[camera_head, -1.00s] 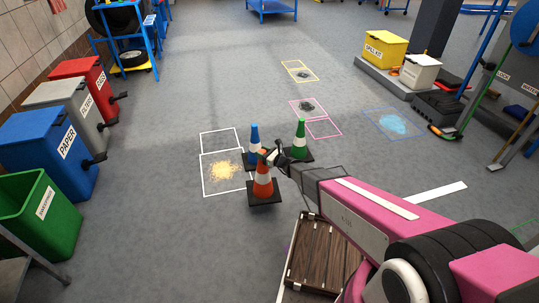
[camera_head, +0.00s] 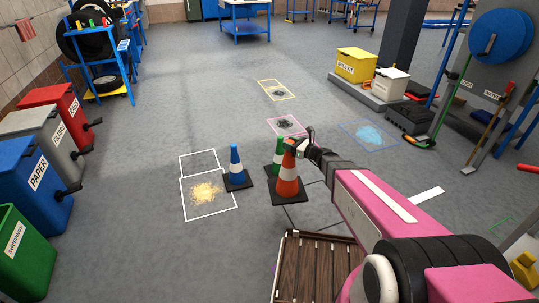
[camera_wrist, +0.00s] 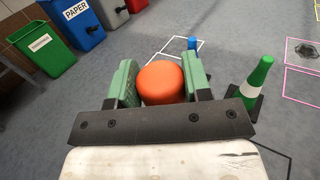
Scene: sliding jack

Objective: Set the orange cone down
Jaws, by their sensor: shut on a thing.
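My gripper (camera_head: 295,146) is shut on the top of the orange cone (camera_head: 287,180), which has a white band and a dark square base. The cone is upright; I cannot tell whether its base touches the floor. In the wrist view, its round orange top (camera_wrist: 161,84) sits between the two green fingers of my gripper (camera_wrist: 160,72). The green cone (camera_head: 278,153) stands close behind it, partly hidden. The blue cone (camera_head: 236,167) stands to its left, beside the white-outlined square with yellow powder (camera_head: 206,192).
A wooden pallet (camera_head: 312,268) lies in front of the cone. A pink outline (camera_head: 285,125) with a dark stain and a blue outline with a puddle (camera_head: 370,134) lie behind. Bins (camera_head: 38,182) line the left. Floor between the white square and the bins is clear.

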